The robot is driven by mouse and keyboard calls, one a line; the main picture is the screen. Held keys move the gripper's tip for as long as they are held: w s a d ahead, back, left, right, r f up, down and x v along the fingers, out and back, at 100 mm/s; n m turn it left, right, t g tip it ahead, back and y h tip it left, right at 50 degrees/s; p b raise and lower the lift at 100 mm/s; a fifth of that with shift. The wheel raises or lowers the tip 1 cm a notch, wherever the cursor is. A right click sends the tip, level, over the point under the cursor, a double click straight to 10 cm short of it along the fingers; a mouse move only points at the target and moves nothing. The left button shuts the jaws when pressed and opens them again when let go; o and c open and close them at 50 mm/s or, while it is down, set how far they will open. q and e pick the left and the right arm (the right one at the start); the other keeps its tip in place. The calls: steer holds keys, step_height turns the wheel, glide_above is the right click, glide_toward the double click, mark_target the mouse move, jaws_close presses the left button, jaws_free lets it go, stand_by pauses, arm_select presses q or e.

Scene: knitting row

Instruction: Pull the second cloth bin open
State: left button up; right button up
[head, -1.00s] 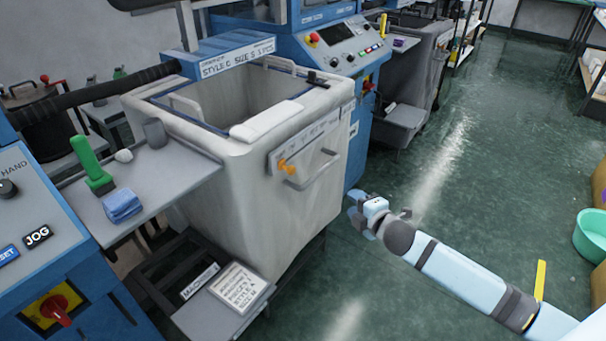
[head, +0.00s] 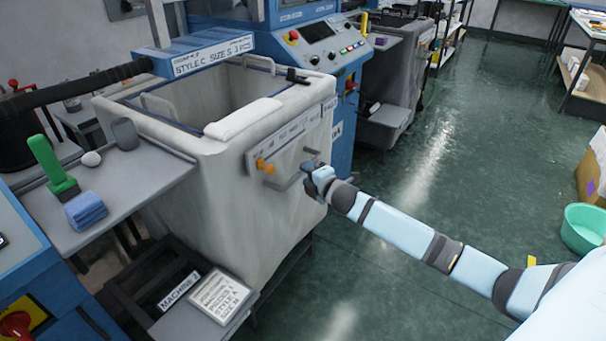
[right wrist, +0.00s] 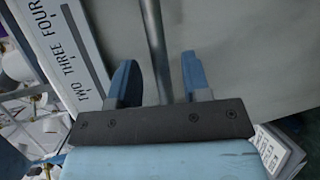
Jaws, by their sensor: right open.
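A large off-white cloth bin (head: 225,215) stands under the blue machine in the head view, with a pull handle (head: 283,186) on its front face. My right gripper (head: 312,176) is at the right part of this handle. In the right wrist view, the open blue fingers (right wrist: 158,62) stand on either side of the grey handle bar (right wrist: 154,35), which shows in the gap between them. Contact cannot be told. The bin's label strip (right wrist: 65,50) reads TWO THREE FOUR. My left gripper is not in view.
A grey side shelf (head: 125,178) left of the bin holds a green-handled tool, a blue cloth and small items. A similar darker bin (head: 395,75) stands farther back.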

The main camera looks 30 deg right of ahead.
steer(key=shift+w+f, duration=0.25)
steer(key=shift+w, duration=1.1)
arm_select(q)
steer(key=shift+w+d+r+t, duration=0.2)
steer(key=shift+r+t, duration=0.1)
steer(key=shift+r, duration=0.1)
arm_select(e)
steer(key=shift+w, duration=0.15)
jaws_close()
